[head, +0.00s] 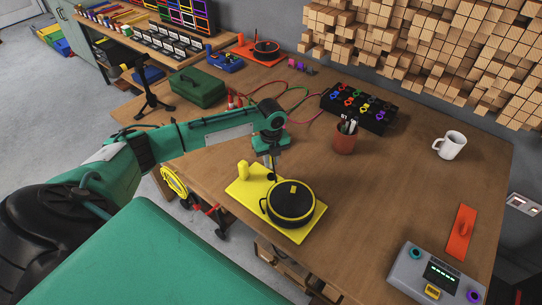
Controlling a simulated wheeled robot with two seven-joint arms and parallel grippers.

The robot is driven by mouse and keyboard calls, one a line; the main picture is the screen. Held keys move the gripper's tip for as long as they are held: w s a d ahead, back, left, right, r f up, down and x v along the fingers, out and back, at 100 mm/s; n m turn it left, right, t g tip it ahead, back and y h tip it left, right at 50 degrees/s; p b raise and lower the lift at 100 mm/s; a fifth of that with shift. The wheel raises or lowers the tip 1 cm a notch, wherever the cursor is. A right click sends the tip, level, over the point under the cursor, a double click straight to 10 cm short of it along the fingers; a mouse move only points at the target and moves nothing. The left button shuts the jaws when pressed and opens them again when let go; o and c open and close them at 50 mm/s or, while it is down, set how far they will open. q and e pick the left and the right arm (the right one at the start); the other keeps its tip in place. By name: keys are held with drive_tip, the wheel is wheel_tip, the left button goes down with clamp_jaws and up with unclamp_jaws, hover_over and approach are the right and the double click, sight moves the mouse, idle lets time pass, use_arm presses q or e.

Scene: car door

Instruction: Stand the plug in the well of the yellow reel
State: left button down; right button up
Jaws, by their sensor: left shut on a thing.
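The yellow reel (291,203) is a round drum with a black top, on a yellow base plate (308,229) near the table's front edge. A yellow upright post (243,171) stands at the plate's far left corner. My left gripper (270,172) points down over the plate's far edge, between the post and the drum. It is shut on a small dark piece (271,177), which seems to be the plug; the fingers hide most of it. A black cord loop (263,204) shows at the drum's left side. I cannot make out the well clearly. My right gripper is not in view.
A red cup with pens (345,137) and a black panel with coloured knobs (358,108) stand behind. A white mug (449,145), a red-orange block (461,232) and a grey box (436,274) are to the right. The table right of the reel is clear.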

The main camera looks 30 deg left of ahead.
sight(271, 165)
use_arm(q)
drive_tip(key=shift+f+b, duration=0.5)
drive_tip(key=shift+f, duration=1.1)
drive_tip(key=shift+p, duration=0.5)
drive_tip(key=shift+p, duration=0.3)
drive_tip(key=shift+p, duration=0.3)
idle(0.3)
drive_tip(key=shift+f+b, duration=0.45)
drive_tip(key=shift+f, duration=0.5)
